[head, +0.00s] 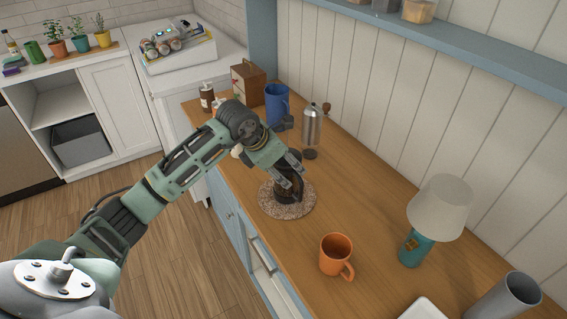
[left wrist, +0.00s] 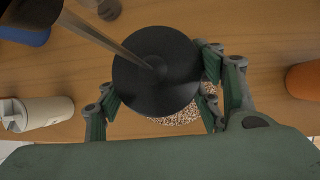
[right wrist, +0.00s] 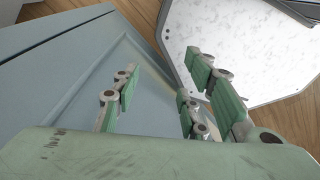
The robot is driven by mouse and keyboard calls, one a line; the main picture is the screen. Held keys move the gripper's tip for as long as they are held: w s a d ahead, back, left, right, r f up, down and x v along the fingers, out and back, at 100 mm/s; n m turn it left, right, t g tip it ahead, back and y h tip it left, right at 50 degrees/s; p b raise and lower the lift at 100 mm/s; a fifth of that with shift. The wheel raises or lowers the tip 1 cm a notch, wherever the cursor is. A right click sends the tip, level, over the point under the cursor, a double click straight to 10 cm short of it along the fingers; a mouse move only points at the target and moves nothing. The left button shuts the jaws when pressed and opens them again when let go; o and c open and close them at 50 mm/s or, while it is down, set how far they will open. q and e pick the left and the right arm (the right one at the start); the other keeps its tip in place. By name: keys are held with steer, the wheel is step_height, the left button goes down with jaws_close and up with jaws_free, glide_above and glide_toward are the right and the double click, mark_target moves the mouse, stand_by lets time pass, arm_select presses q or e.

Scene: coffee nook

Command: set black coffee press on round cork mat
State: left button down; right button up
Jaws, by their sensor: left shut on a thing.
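The black coffee press (head: 288,193) is upright over the round cork mat (head: 306,208), within its outline in the head view. I cannot tell whether its base touches the mat. My left gripper (head: 289,180) is shut around the press from above and hides part of it. In the left wrist view the press's round black lid (left wrist: 150,85) sits between the fingers, and a speckled edge of the mat (left wrist: 182,117) shows beneath. My right gripper (right wrist: 160,95) is open and empty in the right wrist view, and it is outside the head view.
On the wooden counter an orange mug (head: 335,257) and a teal lamp (head: 414,247) stand on the near side. A metal grinder (head: 312,128), a blue pitcher (head: 277,103) and a wooden box (head: 248,85) stand behind. A grey cup (head: 505,297) is at lower right.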

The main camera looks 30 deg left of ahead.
arm_select(q)
steer(key=shift+r, duration=0.15)
steer(key=c, duration=0.9)
jaws_free()
steer(key=shift+f, duration=0.2)
steer(key=o, duration=0.4)
arm_select(e)
steer(key=shift+d+f, duration=0.1)
steer(key=shift+d, duration=0.3)
